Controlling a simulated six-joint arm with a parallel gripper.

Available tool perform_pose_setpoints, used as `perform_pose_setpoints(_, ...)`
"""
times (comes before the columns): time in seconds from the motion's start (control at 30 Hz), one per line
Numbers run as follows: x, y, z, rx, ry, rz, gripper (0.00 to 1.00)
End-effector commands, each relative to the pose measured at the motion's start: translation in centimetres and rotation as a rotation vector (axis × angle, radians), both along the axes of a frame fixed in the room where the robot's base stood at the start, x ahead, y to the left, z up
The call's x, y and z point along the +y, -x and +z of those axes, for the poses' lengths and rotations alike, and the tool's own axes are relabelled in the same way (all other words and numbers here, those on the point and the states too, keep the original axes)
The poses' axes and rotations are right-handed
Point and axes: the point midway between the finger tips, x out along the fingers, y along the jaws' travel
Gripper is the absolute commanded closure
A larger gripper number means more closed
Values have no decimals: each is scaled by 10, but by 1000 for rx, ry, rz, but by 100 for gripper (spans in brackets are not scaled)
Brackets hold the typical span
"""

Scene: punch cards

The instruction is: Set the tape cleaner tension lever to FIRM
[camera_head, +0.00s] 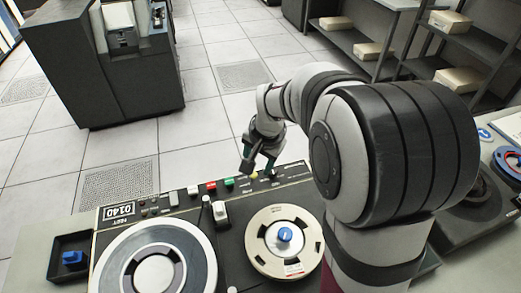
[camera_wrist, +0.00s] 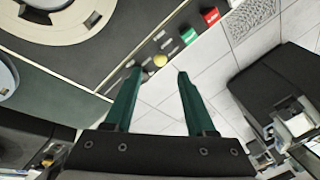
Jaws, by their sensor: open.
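A small yellow knob (camera_head: 254,175) sits at the back edge of the tape machine's dark panel (camera_head: 170,211), right of the coloured buttons. It may be the tip of the tension lever; its markings are too small to read. It also shows in the wrist view (camera_wrist: 160,60). My gripper (camera_head: 257,168) is open over that back edge, fingers pointing down close to the knob. In the wrist view my two green fingers (camera_wrist: 159,73) are apart with nothing between them, and the knob appears just beyond their tips, roughly centred. Contact cannot be told.
Red (camera_head: 211,185) and green (camera_head: 229,182) buttons lie left of the knob. A cream reel (camera_head: 262,252) and a white-rimmed reel (camera_head: 196,242) lie on the machine's top. A blue object (camera_head: 74,258) sits in a dark tray at left. Open tiled floor lies behind.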

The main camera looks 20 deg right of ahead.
Motion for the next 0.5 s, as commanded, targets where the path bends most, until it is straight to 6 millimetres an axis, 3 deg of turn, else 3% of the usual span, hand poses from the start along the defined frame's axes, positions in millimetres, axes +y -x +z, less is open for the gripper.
perform_pose_setpoints(0.1, -2, 9, 34, -6, 0, -2, 44)
perform_pose_setpoints(0.2, -3, 15, 54, -3, 0, -2, 44)
perform_pose_setpoints(0.33, -4, 20, 68, -1, 0, -1, 44)
perform_pose_setpoints(0.5, -4, 21, 70, 1, 0, -1, 44)
